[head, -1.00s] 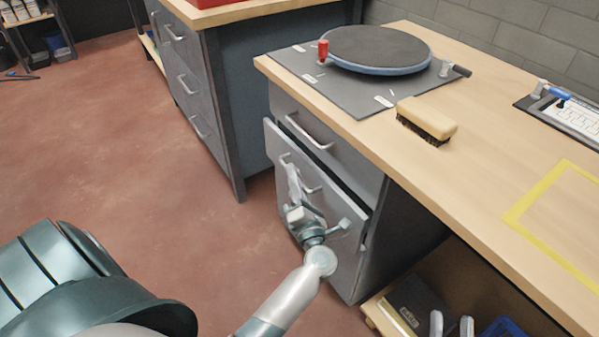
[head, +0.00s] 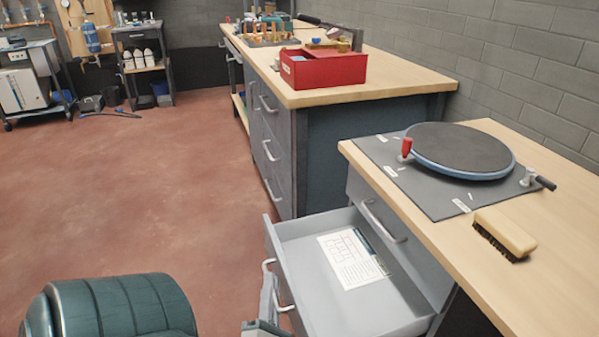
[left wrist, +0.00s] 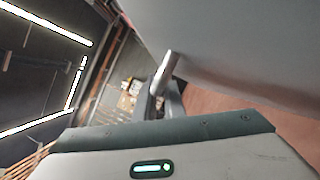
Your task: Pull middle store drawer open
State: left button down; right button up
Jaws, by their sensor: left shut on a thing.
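The middle store drawer (head: 335,297) is a grey drawer under the bench top. It stands far out from the cabinet, with its inside in view and a white printed sheet (head: 352,257) lying on its floor. Its metal handle (head: 267,264) is on the front panel. My left gripper (head: 270,306) is at the front panel at the bottom of the head view, shut on the handle. In the left wrist view, the handle (left wrist: 166,70) runs into the jaws (left wrist: 158,102) beside the grey panel. The lower part of the gripper is cut off in the head view. My right gripper is out of view.
The closed top drawer (head: 393,235) sits above the open one. The bench top (head: 560,250) holds a round turntable (head: 460,148) and a brush (head: 504,234). Another cabinet (head: 275,150) with a red box (head: 323,68) stands behind.

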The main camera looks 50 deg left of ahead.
pick_arm(q)
jog(key=s, duration=0.1)
jog(key=s+a, duration=0.1)
jog(key=s, duration=0.2)
jog(key=shift+s+a, duration=0.25)
jog(key=shift+a, duration=0.15)
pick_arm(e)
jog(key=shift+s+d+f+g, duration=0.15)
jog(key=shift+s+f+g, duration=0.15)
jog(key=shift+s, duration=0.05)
pick_arm(q)
jog(key=c, duration=2.1)
grip_release()
